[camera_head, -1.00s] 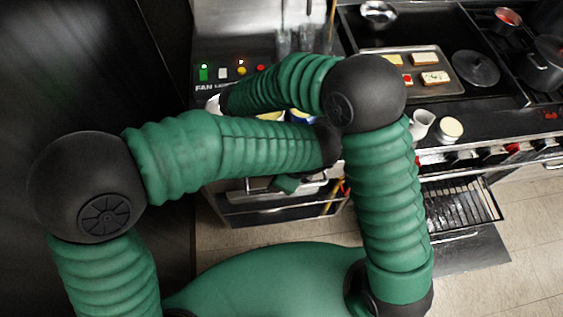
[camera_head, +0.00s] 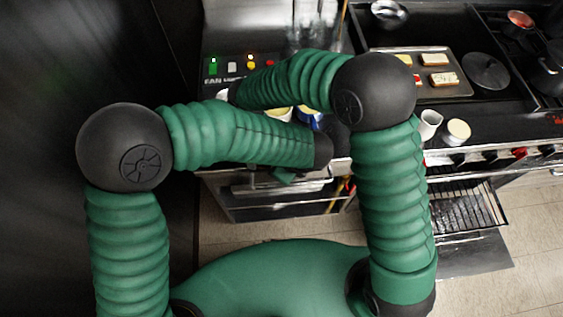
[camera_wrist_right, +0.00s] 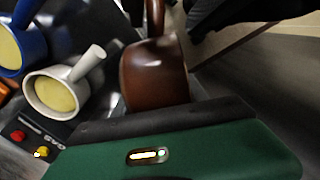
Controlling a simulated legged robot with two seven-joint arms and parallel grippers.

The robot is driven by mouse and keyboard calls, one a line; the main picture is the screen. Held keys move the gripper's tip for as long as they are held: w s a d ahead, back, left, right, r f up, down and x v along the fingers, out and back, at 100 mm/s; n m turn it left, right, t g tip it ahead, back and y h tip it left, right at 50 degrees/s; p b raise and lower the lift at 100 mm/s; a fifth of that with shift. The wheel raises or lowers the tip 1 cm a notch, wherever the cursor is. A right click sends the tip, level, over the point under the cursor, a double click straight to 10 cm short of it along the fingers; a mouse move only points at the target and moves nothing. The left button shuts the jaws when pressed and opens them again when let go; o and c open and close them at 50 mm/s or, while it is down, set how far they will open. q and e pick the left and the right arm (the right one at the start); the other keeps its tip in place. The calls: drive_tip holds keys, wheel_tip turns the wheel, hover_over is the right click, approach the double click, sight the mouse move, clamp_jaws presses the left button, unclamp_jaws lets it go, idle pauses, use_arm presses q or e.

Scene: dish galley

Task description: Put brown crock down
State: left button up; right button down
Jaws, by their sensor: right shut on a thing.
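The brown crock (camera_wrist_right: 155,75) is glossy, with a handle pointing up, at the middle of the right wrist view. My right gripper (camera_wrist_right: 155,110) is shut on it; its green and black body fills the bottom of that view and covers the crock's near side. I cannot tell whether the crock touches a surface. In the head view the crock and right gripper are hidden behind my arms. My left arm crosses there in front of the counter; its wrist (camera_head: 322,150) shows, but its jaws cannot be made out.
A white pot (camera_wrist_right: 55,92) and a blue pot (camera_wrist_right: 20,45), both with yellow contents, stand left of the crock. A button panel (camera_head: 232,66) is at the counter's left. A tray with toast (camera_head: 435,65), a white cup (camera_head: 430,124) and a cream-topped jar (camera_head: 458,131) are farther right.

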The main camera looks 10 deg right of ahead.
use_arm(q)
drive_tip(key=shift+a, duration=0.4)
clamp_jaws()
use_arm(e)
drive_tip(key=shift+w+a, duration=0.2)
drive_tip(key=shift+a, duration=0.05)
drive_tip(key=shift+d, duration=0.15)
use_arm(q)
drive_tip(key=shift+d+f, duration=0.1)
use_arm(e)
drive_tip(key=shift+d, duration=0.25)
use_arm(q)
drive_tip(key=shift+a, duration=0.2)
use_arm(e)
drive_tip(key=shift+a, duration=0.1)
drive_tip(key=c, duration=0.7)
unclamp_jaws()
drive_tip(key=shift+c, duration=0.2)
drive_tip(key=shift+o, duration=1.1)
use_arm(q)
drive_tip(key=shift+d, duration=0.2)
use_arm(e)
drive_tip(key=shift+o, duration=0.2)
drive_tip(key=shift+s+a, duration=0.1)
drive_tip(key=shift+a, duration=0.05)
use_arm(q)
drive_tip(key=shift+d, duration=0.1)
use_arm(e)
drive_tip(key=shift+r, duration=0.1)
